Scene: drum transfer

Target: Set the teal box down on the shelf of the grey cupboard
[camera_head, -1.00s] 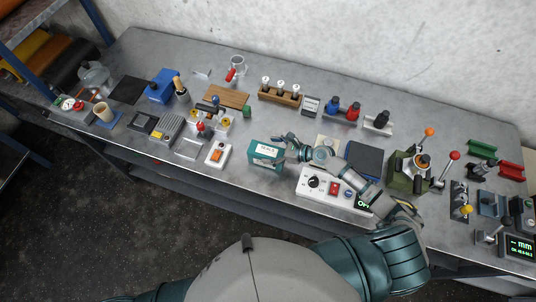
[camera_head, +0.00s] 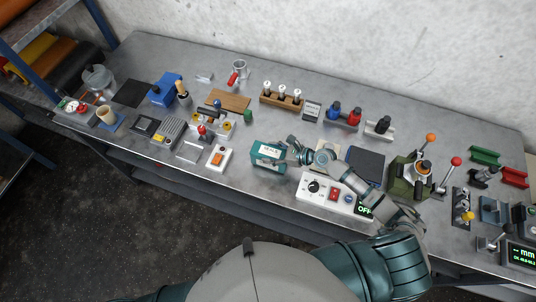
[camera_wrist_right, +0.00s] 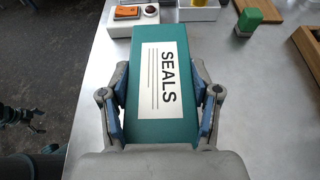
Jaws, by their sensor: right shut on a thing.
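The teal box (camera_head: 267,154) has a white label reading SEALS. It is gripped at the end of my right arm, over the front part of the metal bench. My right gripper (camera_head: 290,152) is shut on it. In the right wrist view the teal box (camera_wrist_right: 150,121) lies between the two fingers of my right gripper (camera_wrist_right: 160,115), one finger along each side. Whether the box touches the bench or hangs just above it is hard to tell. The grey cupboard and its shelf cannot be made out in these views. My left gripper is not in view.
The metal bench (camera_head: 130,58) is crowded. A white box with an orange switch (camera_head: 217,158) stands left of the teal box, and a white control panel (camera_head: 333,196) lies to its right. A green press (camera_head: 405,172) is farther right. Blue shelving (camera_head: 92,20) stands at far left.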

